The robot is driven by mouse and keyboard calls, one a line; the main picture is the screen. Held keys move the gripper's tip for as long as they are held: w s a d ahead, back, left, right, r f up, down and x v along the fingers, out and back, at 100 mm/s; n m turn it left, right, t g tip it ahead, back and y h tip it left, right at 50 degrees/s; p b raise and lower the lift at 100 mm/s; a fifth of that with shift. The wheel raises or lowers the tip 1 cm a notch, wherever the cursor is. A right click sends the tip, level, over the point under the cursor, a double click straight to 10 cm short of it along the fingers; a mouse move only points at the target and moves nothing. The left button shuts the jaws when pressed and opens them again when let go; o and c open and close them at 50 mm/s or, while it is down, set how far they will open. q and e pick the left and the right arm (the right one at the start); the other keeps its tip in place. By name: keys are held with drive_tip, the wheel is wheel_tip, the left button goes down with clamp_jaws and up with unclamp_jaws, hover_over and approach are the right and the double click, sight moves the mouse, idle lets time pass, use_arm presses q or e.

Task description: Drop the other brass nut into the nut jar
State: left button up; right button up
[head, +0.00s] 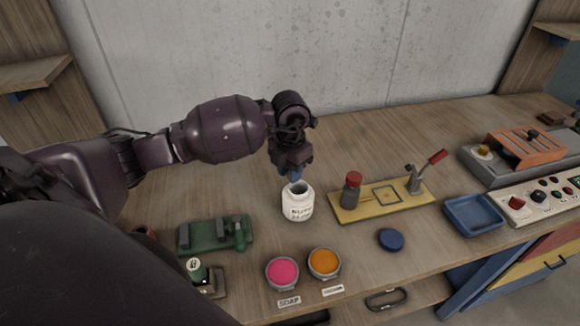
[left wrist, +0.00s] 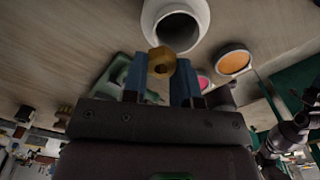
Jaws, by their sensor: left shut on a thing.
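The white nut jar (head: 298,206) stands open and upright on the bench, with dark lettering on its front. In the left wrist view its open mouth (left wrist: 178,27) faces the gripper. My left gripper (head: 295,177) points down just above the jar's mouth. In the left wrist view its blue fingers are shut on a brass nut (left wrist: 161,62), which is beside the jar's rim in that picture. The nut is hidden in the head view. The jar's inside is too dark to tell what it holds. My right gripper is not in view.
Pink (head: 282,272) and orange (head: 324,262) pots stand in front of the jar. A green fixture (head: 214,234) is at left. A yellow board (head: 360,203) with a red-capped bottle (head: 352,187), a blue disc (head: 391,239) and a blue tray (head: 474,217) are at right.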

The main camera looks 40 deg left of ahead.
sight(298, 199)
use_arm(q)
wheel_tip(298, 199, down, 3)
drive_tip(key=shift+r+b, duration=0.1)
drive_tip(key=shift+b, duration=0.5)
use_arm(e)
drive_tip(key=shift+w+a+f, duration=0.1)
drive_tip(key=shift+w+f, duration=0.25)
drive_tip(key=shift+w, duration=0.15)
